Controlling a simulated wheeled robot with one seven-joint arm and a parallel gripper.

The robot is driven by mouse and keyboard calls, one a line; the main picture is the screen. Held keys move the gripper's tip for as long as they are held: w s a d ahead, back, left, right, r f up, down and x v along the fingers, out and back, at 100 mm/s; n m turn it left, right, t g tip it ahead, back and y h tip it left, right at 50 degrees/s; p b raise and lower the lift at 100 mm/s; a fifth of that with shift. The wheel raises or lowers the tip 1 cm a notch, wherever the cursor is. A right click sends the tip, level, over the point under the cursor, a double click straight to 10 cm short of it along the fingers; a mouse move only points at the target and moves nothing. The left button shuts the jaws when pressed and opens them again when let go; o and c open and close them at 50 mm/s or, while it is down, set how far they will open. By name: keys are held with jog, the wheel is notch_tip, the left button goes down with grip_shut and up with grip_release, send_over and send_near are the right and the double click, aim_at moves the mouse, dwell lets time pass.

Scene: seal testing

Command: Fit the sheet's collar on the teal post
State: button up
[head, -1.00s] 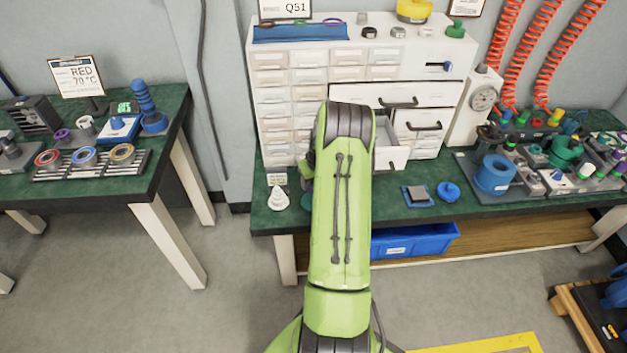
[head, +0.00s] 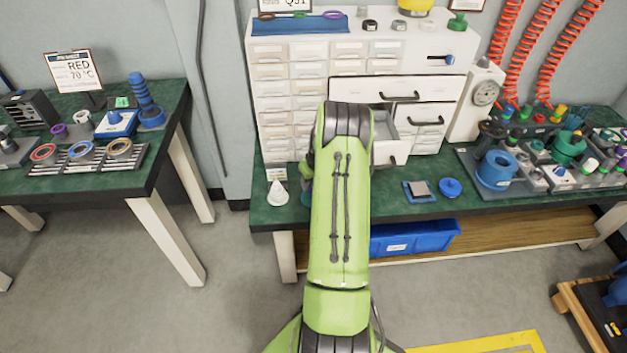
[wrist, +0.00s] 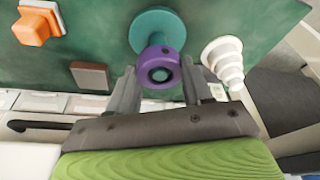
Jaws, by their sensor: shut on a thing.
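In the wrist view my gripper (wrist: 156,92) is shut on a purple collar (wrist: 158,60), held between its two grey fingers. The teal post (wrist: 158,28) stands on the green bench with its wide round base just beyond the collar. The collar overlaps the post's near end; I cannot tell how far around it the collar sits. A dark round centre shows in the collar's hole. A sheet on the left table (head: 73,71) reads RED, 70 °C.
A white stepped cone (wrist: 225,62) stands close right of the gripper; an orange block (wrist: 36,24) and a brown square piece (wrist: 90,76) lie left. A drawer (head: 394,143) of the white cabinet stands open behind my arm. Rings lie on a rack (head: 88,160).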

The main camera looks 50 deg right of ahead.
jog(key=shift+f, duration=0.25)
jog(key=o, duration=1.3)
notch_tip(320, 180, up, 7)
jog(key=p, duration=0.4)
jog(key=shift+r, duration=0.1)
